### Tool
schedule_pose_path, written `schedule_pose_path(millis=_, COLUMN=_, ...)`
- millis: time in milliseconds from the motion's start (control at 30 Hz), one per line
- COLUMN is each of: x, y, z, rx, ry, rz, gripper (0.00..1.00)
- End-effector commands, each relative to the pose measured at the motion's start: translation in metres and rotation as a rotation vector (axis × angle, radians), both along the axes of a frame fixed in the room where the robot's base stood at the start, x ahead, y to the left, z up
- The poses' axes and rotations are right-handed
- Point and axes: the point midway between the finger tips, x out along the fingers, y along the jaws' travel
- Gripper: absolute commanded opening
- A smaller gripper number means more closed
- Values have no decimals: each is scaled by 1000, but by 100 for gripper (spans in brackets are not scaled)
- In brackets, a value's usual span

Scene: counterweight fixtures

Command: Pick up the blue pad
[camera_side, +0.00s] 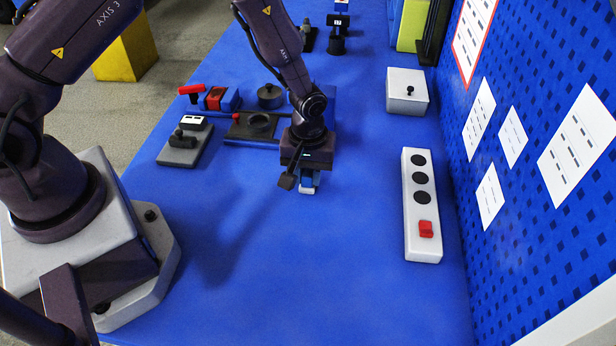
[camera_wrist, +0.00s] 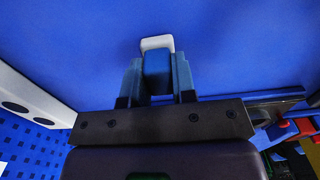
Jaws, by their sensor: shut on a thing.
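My gripper (camera_side: 308,180) points down over the blue table, near its middle in the side view. In the wrist view its two blue-grey fingers are closed on a blue block, the blue pad (camera_wrist: 157,72). A white piece (camera_wrist: 157,43) shows at the pad's far end; I cannot tell whether it is part of the pad or a separate thing. The white piece also shows below the fingers in the side view (camera_side: 306,191). The pad is mostly hidden by the gripper there. Whether it is clear of the table is hard to tell.
A white strip (camera_side: 409,225) with black discs and a red block lies to the right, and a white box (camera_side: 407,90) stands behind it. Left of my gripper are a grey fixture (camera_side: 180,155) and a red-and-blue block (camera_side: 217,99). The front table area is clear. A pegboard wall bounds the right.

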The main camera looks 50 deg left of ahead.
Motion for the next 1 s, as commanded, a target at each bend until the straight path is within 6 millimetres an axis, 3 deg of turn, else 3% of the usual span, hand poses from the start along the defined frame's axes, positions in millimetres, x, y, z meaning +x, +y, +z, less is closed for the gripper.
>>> schedule_pose_path(millis=267, x=1, y=0, z=8, rx=0, ry=-1, rz=0, gripper=2)
schedule_pose_path(millis=433, x=1, y=0, z=34, rx=-1, ry=-6, rz=0, gripper=2)
schedule_pose_path(millis=733, x=-52, y=7, z=95, rx=-1, ry=-5, rz=-1, gripper=2)
schedule_pose_path(millis=1000, x=-113, y=15, z=120, rx=-1, ry=-2, rz=0, gripper=2)
